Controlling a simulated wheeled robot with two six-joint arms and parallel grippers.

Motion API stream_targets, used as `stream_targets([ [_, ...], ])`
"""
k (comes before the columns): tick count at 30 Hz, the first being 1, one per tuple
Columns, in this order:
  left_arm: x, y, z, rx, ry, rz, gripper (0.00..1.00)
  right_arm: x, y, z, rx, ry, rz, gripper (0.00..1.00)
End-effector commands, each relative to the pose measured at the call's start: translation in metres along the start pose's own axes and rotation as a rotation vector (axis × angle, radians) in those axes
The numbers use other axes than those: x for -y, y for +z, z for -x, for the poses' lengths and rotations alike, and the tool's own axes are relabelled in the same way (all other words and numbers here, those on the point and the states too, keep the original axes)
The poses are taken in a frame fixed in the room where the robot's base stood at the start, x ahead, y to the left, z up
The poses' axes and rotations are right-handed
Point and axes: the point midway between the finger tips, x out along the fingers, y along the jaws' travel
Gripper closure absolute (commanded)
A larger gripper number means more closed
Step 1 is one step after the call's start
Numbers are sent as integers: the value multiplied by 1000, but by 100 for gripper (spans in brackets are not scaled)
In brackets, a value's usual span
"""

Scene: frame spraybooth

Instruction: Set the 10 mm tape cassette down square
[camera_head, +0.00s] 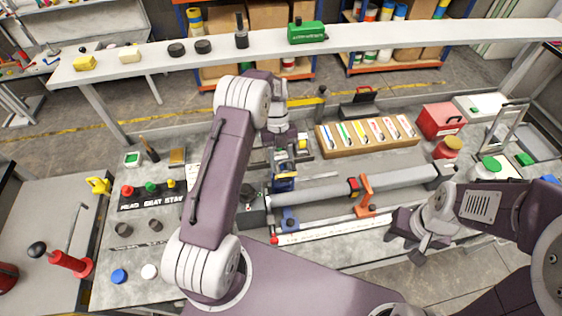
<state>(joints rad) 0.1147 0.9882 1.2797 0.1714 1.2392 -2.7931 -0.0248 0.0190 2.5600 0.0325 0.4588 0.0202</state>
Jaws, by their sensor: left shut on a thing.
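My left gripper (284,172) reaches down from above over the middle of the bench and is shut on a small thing. The held thing is mostly hidden by the gripper, and I cannot read a size on it. Blue and yellow parts show around the fingertips; I cannot tell which belong to it. A wooden rack (368,147) to the right holds several flat cassettes with coloured stripes (361,131); their labels are too small to read. My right gripper (418,248) is at the bench's front edge, fingers apart and empty.
A long grey tube (330,189) lies across the bench, with an orange clamp (366,195) near its middle. A white strip (330,229) lies in front. A red box (440,120) stands right of the rack. A raised shelf (385,37) spans the back.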

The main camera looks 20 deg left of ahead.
Motion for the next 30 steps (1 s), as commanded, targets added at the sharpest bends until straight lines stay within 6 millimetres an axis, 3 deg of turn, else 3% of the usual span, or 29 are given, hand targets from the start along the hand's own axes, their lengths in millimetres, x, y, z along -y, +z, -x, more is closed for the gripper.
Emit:
stream_targets([
  [12, 0, 19, -46, 0, 0, 0, 100, -1, 4, -36, 0, 0, 0, 64],
  [30, 0, 21, -50, 0, 0, 1, 100, -1, 4, -38, 0, 0, 0, 64],
])
